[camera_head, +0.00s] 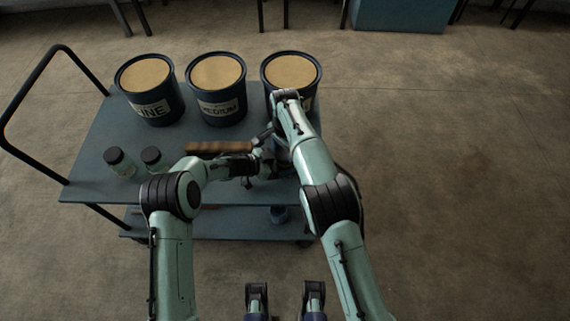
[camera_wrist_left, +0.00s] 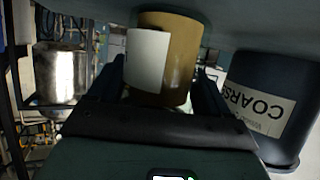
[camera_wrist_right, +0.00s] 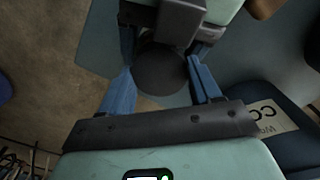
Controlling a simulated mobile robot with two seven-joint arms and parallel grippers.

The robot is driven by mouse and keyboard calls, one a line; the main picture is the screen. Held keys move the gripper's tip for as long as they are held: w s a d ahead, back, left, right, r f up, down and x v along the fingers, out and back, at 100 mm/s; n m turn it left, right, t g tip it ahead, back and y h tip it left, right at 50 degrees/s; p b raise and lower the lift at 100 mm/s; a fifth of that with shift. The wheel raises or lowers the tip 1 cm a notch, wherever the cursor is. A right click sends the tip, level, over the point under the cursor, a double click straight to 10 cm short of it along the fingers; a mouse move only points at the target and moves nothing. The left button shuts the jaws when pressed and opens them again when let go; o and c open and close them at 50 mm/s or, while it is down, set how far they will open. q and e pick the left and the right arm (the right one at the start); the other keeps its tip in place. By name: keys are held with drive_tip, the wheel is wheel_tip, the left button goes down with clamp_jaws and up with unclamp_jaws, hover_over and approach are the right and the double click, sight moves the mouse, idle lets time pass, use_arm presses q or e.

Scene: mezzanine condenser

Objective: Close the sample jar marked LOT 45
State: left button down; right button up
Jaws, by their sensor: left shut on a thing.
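A sample jar (camera_wrist_left: 178,62) with tan contents and a blank-looking white label face stands between the fingers of my left gripper (camera_wrist_left: 160,80), which is shut on it. The lot mark cannot be read. In the right wrist view a dark round lid (camera_wrist_right: 160,70) lies between the fingers of my right gripper (camera_wrist_right: 160,78), which points down from above. I cannot tell whether the fingers touch the lid, or whether it sits on the jar or just above it. In the head view my arms mostly hide this jar.
On the blue-grey cart (camera_head: 100,135), two dark-lidded jars (camera_head: 120,163) (camera_head: 152,160) stand at left, beside a brown wooden block (camera_head: 218,147). Drums marked FINE (camera_head: 150,90), MEDIUM (camera_head: 217,90) and COARSE (camera_wrist_left: 262,105) line the back; the COARSE one is close to my grippers.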

drive_tip(key=o, duration=1.2)
drive_tip(key=shift+o, duration=0.2)
drive_tip(key=shift+r, duration=0.1)
wheel_tip(320, 180, up, 12)
use_arm(q)
unclamp_jaws()
drive_tip(key=p+v, duration=0.1)
drive_tip(key=v, duration=1.2)
drive_tip(key=shift+a, duration=0.15)
use_arm(e)
drive_tip(key=shift+r, duration=0.7)
